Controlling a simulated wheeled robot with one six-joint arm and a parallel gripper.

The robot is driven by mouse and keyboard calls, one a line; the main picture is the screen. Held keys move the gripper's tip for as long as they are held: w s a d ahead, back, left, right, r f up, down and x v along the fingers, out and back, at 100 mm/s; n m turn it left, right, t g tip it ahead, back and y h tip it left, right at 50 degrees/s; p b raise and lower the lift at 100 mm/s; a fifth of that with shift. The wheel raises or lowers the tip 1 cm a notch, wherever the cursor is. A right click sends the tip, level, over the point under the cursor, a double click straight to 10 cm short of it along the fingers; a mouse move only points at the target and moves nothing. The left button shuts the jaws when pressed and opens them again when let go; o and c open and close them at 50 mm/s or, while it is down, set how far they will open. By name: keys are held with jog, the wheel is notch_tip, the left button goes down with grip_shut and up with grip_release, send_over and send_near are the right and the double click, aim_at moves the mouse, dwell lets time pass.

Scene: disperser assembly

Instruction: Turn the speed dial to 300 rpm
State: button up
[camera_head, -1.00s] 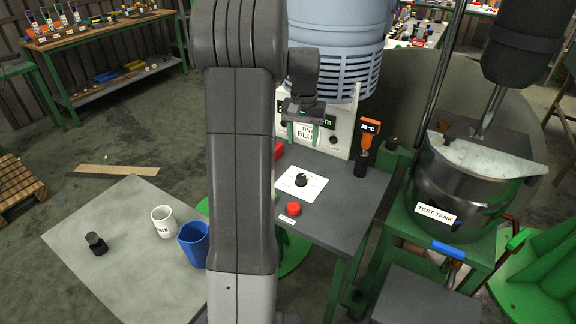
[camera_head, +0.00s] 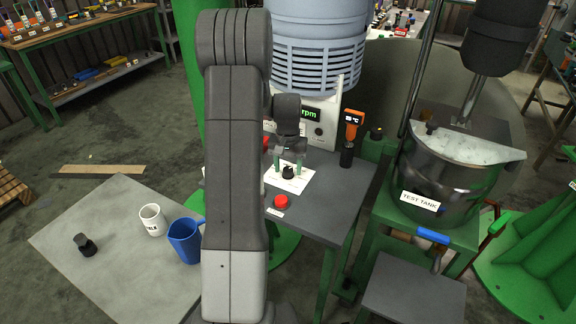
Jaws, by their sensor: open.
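The speed dial, a small black knob (camera_head: 288,172), stands on a white card (camera_head: 300,184) on the grey bench top. My gripper (camera_head: 289,170) points down over the card with its greenish fingertips apart, one on each side of the knob or just above it. I cannot tell whether they touch the knob. A display (camera_head: 299,113) on the white panel behind shows green "rpm" lettering. Its number is hidden behind my arm.
A red button (camera_head: 281,201) sits in front of the card. An orange thermometer (camera_head: 352,124) stands to the right, beside the steel test tank (camera_head: 447,165). A blue mug (camera_head: 185,240), a white mug (camera_head: 152,220) and a black knob-like object (camera_head: 85,244) are on the left table (camera_head: 110,275).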

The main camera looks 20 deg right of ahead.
jog(key=c, duration=1)
jog(key=shift+o, duration=0.2)
jog(key=shift+n, duration=0.4)
jog(key=n+b, duration=0.1)
jog(key=n, duration=0.3)
jog(key=shift+n+b, duration=0.3)
jog(key=shift+n, duration=0.1)
jog(key=n, duration=0.5)
jog(key=shift+b, duration=0.4)
jog(key=n, duration=0.5)
jog(key=shift+n+b, duration=0.3)
jog(key=shift+n, duration=0.1)
jog(key=n, duration=0.4)
jog(key=shift+n, duration=0.4)
